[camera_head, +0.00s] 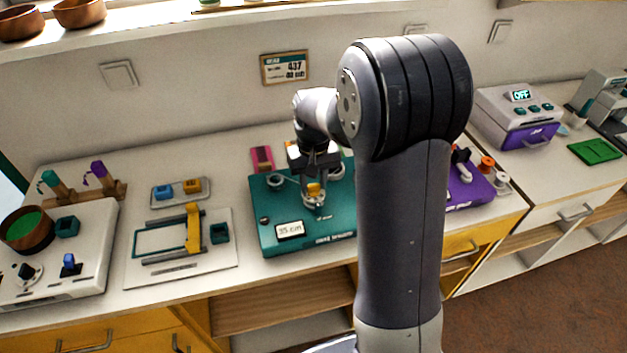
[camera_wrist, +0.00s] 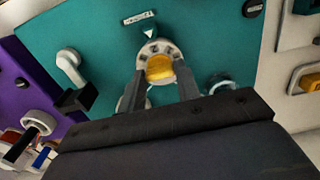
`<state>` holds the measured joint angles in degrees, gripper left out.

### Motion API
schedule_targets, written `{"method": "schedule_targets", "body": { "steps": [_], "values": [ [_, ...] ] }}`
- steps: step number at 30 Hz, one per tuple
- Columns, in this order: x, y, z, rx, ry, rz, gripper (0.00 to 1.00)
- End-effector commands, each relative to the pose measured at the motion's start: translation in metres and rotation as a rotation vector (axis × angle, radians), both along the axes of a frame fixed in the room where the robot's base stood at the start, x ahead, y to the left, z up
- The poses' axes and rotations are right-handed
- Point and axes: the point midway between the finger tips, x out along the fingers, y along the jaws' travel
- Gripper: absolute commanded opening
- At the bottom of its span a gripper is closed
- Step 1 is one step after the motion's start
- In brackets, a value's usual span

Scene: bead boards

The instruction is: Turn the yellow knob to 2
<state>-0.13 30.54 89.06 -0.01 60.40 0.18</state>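The yellow knob (camera_head: 313,191) sits on a round pale dial on the teal board (camera_head: 275,235). In the wrist view the yellow knob (camera_wrist: 160,68) is near the picture's middle, on its marked dial (camera_wrist: 150,48). A pale triangle marker (camera_wrist: 149,33) is on the board beside the dial. The dial's numbers are too small to read. My gripper (camera_wrist: 160,74) is over the knob with one finger on each side. The fingers look apart, with narrow gaps to the knob. In the head view my gripper (camera_head: 314,181) is just above the dial.
A purple board (camera_head: 468,188) stands to the right, a white board with a yellow slider (camera_head: 193,228) to the left. My arm hides part of the counter.

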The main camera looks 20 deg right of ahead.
Motion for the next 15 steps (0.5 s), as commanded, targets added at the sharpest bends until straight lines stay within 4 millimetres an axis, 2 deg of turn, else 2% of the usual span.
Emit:
{"method": "schedule_targets", "body": {
  "steps": [1, 7, 15],
  "values": [
    [0.0003, 0.0000, 0.0004, 0.000, -0.001, 0.000, 0.36],
    [0.0001, 0.0000, 0.0002, 0.000, -0.001, 0.001, 0.52],
    [0.0002, 0.0000, 0.0017, 0.000, -0.001, 0.001, 0.53]
  ]
}}
